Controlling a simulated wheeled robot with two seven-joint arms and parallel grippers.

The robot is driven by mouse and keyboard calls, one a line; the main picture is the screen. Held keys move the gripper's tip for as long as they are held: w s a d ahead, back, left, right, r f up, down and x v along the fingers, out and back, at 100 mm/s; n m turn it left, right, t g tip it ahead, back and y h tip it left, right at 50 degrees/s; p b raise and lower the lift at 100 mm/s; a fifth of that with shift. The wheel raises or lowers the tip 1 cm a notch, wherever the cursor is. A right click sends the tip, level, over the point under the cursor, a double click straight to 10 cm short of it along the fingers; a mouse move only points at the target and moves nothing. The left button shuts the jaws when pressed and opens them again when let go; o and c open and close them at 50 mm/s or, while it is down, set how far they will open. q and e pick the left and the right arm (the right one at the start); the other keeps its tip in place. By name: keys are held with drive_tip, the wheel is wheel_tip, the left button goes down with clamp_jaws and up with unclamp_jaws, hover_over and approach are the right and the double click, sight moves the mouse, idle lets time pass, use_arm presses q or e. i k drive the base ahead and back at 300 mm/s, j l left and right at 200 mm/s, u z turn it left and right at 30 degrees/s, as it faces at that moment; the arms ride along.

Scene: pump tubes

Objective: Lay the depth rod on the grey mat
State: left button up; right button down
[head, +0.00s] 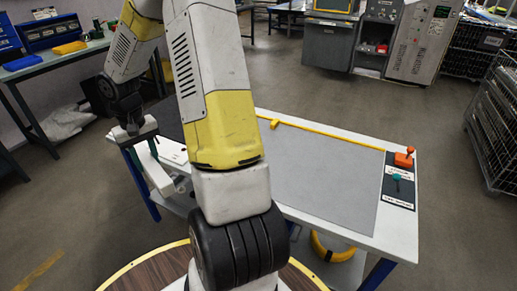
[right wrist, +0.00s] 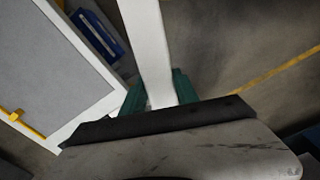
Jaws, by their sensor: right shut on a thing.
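My right gripper (head: 143,150) is at the left end of the worktable, beyond my large arm in the head view. It is shut on a long white bar (head: 159,178), which slants down at the table's left edge. In the right wrist view the bar (right wrist: 148,45) stands between the two teal fingers (right wrist: 157,93) and runs out of the frame at the top. I cannot tell for sure whether this bar is the depth rod. The grey mat (head: 325,185) covers most of the tabletop; it also shows in the wrist view (right wrist: 40,65). My left gripper is not in view.
A yellow strip (head: 325,136) with a small block runs along the mat's far edge. The mat's visible part is clear. My arm hides part of the table.

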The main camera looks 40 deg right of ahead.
sight(302, 154)
drive_tip(key=i+z, duration=0.15)
drive_tip(key=z, duration=0.25)
drive_tip(key=i+j+z, duration=0.1)
drive_tip(key=z, duration=0.3)
drive_tip(key=i+j+z, duration=0.1)
drive_tip(key=z, duration=0.3)
drive_tip(key=i+z, duration=0.1)
drive_tip(key=z, duration=0.25)
drive_tip(key=i+j+z, duration=0.1)
drive_tip(key=z, duration=0.2)
drive_tip(key=i+j+z, duration=0.1)
drive_tip(key=z, duration=0.25)
drive_tip(key=i+j+z, duration=0.1)
drive_tip(key=i, duration=0.35)
drive_tip(key=j, duration=0.05)
